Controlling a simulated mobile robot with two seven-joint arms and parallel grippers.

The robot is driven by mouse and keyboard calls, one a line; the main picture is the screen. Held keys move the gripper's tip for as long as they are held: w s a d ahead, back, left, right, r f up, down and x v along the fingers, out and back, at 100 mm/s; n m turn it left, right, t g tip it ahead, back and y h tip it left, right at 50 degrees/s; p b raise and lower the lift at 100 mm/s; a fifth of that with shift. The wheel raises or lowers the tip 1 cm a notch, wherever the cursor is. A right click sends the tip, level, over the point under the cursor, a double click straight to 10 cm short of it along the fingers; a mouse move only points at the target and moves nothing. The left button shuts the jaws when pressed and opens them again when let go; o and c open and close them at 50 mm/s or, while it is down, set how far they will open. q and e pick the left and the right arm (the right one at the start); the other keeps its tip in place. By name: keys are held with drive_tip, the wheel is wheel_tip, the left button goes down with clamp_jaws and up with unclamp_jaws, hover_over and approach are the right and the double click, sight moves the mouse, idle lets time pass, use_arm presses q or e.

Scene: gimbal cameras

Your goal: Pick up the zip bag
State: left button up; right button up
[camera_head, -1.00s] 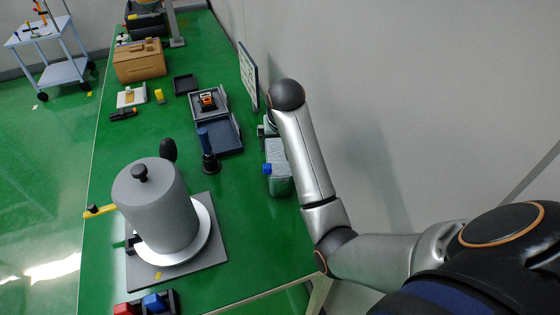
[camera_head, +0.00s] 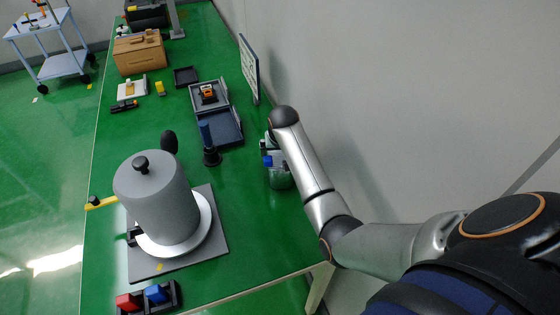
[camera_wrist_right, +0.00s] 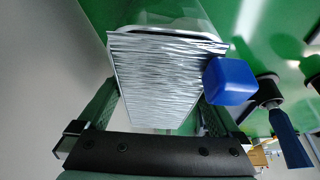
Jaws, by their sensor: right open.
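The zip bag (camera_wrist_right: 155,80) shows in the right wrist view as a pale silver, finely ridged face. A clear part with a rounded rim is behind it. My right gripper (camera_wrist_right: 158,100) is open, with one finger on each side of the ridged face; I cannot tell whether they touch it. A blue block-like piece (camera_wrist_right: 230,80) is at the right finger. In the head view a clear greenish body (camera_head: 281,179) shows below my right gripper (camera_head: 267,147), with the blue piece (camera_head: 267,161) at its left. My arm hides the rest. My left gripper is not in view.
The wall is close on the right of the green table. A dark blue post on a round base (camera_head: 211,157) stands just left of the gripper. A sign board (camera_head: 250,69) stands farther along the wall. A large grey pot (camera_head: 158,200) is at front left.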

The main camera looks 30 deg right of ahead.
drive_tip(key=shift+f, duration=0.1)
drive_tip(key=c, duration=1)
drive_tip(key=shift+c, duration=0.9)
